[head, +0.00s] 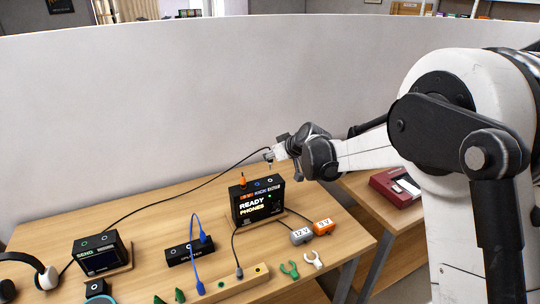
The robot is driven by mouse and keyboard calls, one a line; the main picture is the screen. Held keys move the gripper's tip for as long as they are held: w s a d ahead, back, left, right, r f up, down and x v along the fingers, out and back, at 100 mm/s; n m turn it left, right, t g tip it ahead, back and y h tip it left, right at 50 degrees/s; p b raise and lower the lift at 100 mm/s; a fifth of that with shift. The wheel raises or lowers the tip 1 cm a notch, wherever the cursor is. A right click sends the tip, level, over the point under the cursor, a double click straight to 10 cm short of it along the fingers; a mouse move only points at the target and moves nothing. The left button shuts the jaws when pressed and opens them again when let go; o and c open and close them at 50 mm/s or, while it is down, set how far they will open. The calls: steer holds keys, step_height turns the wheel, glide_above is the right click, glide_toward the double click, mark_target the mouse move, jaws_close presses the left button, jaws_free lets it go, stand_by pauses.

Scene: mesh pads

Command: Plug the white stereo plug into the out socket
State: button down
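My gripper (274,156) is above and slightly right of the black mixer box (258,206), pointing left and down. A small white piece, the white stereo plug (268,158), shows at its fingertips, with the black cable (190,190) rising to it through the air. The fingers look closed on it; details are small. The box's lit screen reads "READY PHONES". Its top has several sockets, one filled by an orange plug (242,181).
The "SEND" box (101,255), headphones (38,275), splitter (188,250) with blue cable, wooden socket strip (232,283), grey 12V (301,235) and orange 5V (323,227) blocks, and fork-shaped pieces (313,260) lie on the table. A pale partition (150,90) stands behind.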

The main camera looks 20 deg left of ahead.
mark_target(272, 163)
steer(key=shift+f+b, duration=1.1)
steer(key=shift+f, duration=0.65)
steer(key=shift+b, duration=0.7)
stand_by(0.5)
steer(key=shift+f+b, duration=1.65)
steer(key=shift+f, duration=0.4)
steer(key=c, duration=1.7)
jaws_free()
steer(key=shift+o, duration=0.2)
steer(key=v, duration=1.2)
steer(key=shift+w, duration=0.1)
